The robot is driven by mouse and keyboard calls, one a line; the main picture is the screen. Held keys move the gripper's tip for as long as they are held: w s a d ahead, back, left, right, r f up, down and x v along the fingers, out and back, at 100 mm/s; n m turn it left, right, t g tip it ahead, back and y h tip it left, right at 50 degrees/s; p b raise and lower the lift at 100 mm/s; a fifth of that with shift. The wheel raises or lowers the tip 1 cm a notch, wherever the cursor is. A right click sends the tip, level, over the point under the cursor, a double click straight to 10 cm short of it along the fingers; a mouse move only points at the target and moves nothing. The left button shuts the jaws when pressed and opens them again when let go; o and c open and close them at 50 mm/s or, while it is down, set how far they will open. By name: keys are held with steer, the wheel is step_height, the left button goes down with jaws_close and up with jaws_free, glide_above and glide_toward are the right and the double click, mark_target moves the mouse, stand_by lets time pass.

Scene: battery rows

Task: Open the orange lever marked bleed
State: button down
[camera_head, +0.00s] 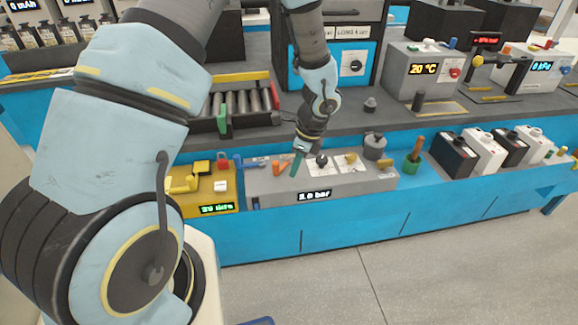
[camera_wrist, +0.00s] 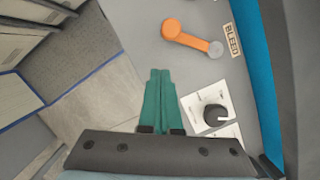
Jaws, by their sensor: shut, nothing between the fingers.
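The orange lever (camera_wrist: 189,38) shows in the wrist view on a grey panel. One end is a round orange knob; the other meets a grey round piece beside the "BLEED" label (camera_wrist: 232,40). In the head view the lever (camera_head: 277,169) is small, just left of my gripper (camera_head: 296,172). In the wrist view my gripper (camera_wrist: 159,71) has its teal fingers together and empty. Its tips are below and a little left of the lever, apart from it in the picture. The height of the tips over the panel is hard to tell.
A black dial (camera_wrist: 214,115) on a white plate is right of my fingers in the wrist view. The grey unit has a "1.0 bar" display (camera_head: 314,196). A yellow unit (camera_head: 200,205) stands to its left, a green cup (camera_head: 411,166) to its right. Open floor lies in front.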

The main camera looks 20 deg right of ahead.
steer(key=b+v, duration=0.1)
steer(key=v, duration=0.9)
steer(key=shift+s+d, duration=0.2)
steer(key=shift+s, duration=0.1)
steer(key=s+a+r+n+h, duration=0.1)
steer(key=a+r+n, duration=0.2)
steer(key=a+n, duration=0.9)
steer(key=s+a+r+n+h, duration=0.1)
steer(key=a+r+n, duration=0.3)
steer(key=a+n, duration=0.8)
steer(key=a, duration=0.4)
steer(key=shift+s+d, duration=0.15)
